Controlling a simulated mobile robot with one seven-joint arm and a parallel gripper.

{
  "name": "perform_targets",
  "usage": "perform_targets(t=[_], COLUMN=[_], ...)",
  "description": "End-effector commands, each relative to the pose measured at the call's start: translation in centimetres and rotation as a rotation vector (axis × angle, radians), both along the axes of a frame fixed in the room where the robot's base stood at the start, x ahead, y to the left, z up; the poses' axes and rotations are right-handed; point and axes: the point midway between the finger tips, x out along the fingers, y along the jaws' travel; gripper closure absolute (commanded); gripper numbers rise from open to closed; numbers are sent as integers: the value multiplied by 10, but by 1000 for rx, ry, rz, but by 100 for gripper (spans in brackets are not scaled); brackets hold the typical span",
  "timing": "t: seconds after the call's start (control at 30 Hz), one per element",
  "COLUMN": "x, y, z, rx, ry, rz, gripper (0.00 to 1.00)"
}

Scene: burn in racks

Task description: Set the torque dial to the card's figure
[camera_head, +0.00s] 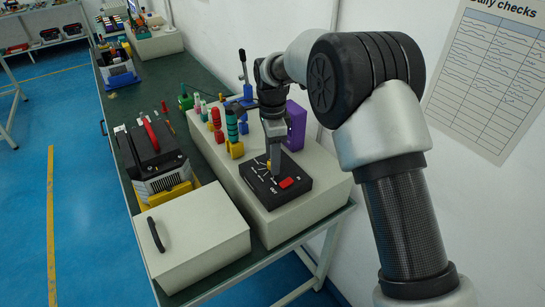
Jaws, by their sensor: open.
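A black dial box (290,195) with white radiating marks and a red patch (286,183) sits on the front end of the light bench block. My gripper (274,167) points down over the back part of this box. It is open, with its fingers at or just above a small yellow part, perhaps the dial's knob. The fingers hide most of that part, so I cannot tell its setting or whether they touch it. No card with a readable torque figure shows. A sheet headed "Daily checks" (490,80) hangs on the wall; its rows are too small to read.
Several coloured handles, a green-and-yellow piece (232,130) and a purple block (296,125) stand close behind the box. A white case (195,240) with a black handle and a black machine (155,155) lie to the left. The blue floor is clear.

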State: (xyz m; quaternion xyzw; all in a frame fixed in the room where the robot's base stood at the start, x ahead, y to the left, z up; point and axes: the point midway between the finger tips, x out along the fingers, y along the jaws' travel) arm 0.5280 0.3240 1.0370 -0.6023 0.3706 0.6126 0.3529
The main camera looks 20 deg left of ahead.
Motion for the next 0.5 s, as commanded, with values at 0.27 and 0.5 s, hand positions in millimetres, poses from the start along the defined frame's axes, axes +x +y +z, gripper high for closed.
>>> perform_targets(t=[0.27,0.5], x=[0,0], y=[0,0], z=[0,1], rx=[0,0], ry=[0,1], rz=[0,8], gripper=[86,96])
